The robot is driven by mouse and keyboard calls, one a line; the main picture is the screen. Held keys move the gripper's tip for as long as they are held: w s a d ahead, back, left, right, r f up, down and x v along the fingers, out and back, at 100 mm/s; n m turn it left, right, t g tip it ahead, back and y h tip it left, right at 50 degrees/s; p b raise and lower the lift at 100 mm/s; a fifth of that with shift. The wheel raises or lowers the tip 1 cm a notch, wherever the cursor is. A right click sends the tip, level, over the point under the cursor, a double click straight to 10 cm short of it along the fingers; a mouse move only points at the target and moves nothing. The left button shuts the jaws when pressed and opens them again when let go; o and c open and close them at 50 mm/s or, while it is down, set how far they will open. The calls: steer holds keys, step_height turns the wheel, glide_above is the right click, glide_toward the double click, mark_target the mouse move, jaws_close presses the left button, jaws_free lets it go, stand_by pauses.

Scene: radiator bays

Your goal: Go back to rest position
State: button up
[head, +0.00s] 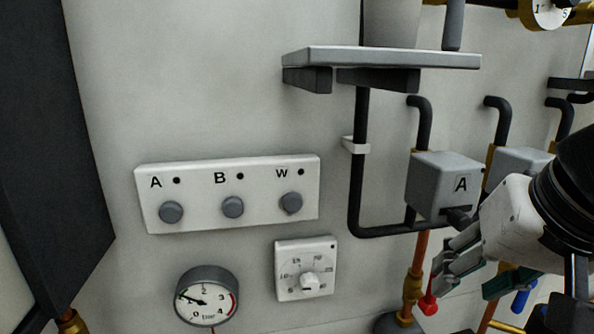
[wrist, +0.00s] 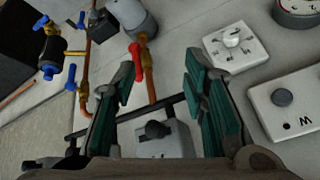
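My gripper (head: 457,258) is at the right of the head view, just in front of and below the grey box marked A (head: 445,184). In the wrist view my gripper (wrist: 163,88) has its two green-padded fingers spread wide with nothing between the pads. The grey box with a dark knob (wrist: 155,130) shows between and beyond the finger bases. Whether a finger touches the box or its knob cannot be told. My arm covers part of the pipes at the right.
A button panel marked A, B, W (head: 228,193), a pressure gauge (head: 207,296) and a dial (head: 306,268) are on the wall. A shelf (head: 380,58) juts out above. A red-handled valve (head: 428,304) and a blue handle (head: 521,300) are near my gripper. A dark panel (head: 40,150) stands left.

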step_height(320, 180, down, 5)
steer(key=s+n, duration=0.2)
steer(key=n, duration=0.2)
steer(key=w+f+b, duration=0.6)
steer(key=w+b, duration=0.1)
steer(key=w, duration=0.2)
steer(key=shift+f, duration=0.35)
steer(key=shift+s, duration=0.1)
